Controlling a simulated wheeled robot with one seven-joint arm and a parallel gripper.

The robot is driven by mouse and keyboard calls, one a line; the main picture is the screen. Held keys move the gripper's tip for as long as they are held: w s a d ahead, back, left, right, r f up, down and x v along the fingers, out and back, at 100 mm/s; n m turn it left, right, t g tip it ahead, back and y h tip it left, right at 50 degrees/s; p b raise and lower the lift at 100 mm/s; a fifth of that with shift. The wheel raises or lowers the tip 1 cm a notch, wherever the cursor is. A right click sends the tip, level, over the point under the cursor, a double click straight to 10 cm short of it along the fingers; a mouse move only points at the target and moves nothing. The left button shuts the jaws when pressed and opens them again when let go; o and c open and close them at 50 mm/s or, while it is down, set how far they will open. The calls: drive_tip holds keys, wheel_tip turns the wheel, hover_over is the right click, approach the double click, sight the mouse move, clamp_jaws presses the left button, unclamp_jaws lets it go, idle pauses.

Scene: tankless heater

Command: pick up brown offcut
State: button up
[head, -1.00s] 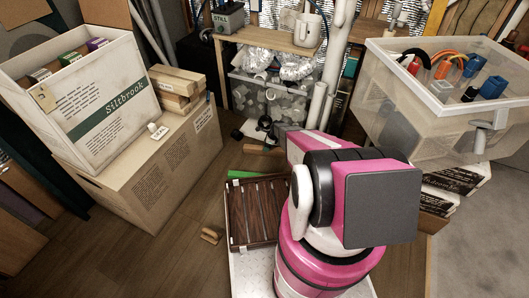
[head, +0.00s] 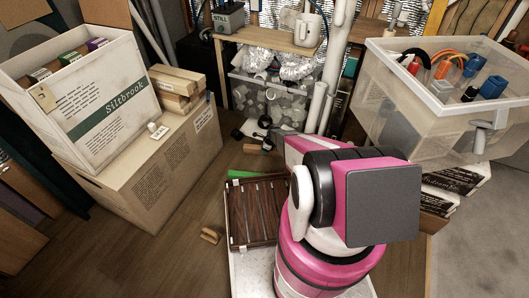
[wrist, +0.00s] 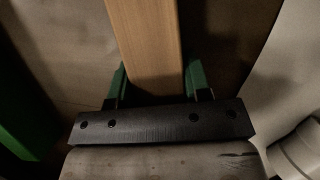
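The brown offcut (wrist: 148,40) is a straight piece of light brown wood running up from my gripper in the wrist view. My gripper (wrist: 156,82) has its green fingers on both sides of it, with no clear gap, so they look shut on it. In the head view, the offcut (head: 252,148) shows as a small brown end low over the floor, left of my gripper (head: 267,144); my pink arm hides part of the area.
Another small brown piece (head: 210,236) lies on the floor. A dark slatted case (head: 254,212) stands left of my arm. The Siltbrook box (head: 95,105) sits on a carton at left. A clear bin (head: 265,103) stands behind; a large plastic tub (head: 400,115) is at right.

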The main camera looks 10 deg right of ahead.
drive_tip(key=shift+c, duration=0.2)
drive_tip(key=shift+r, duration=0.6)
drive_tip(key=r, duration=0.3)
drive_tip(key=shift+s+a+r, duration=0.15)
drive_tip(key=shift+s+r, duration=0.1)
drive_tip(key=shift+s, duration=0.05)
drive_tip(key=s+a+r, duration=0.6)
drive_tip(key=s+a, duration=0.1)
drive_tip(key=a, duration=0.1)
drive_tip(key=shift+s+a+r, duration=0.15)
drive_tip(key=shift+r, duration=0.1)
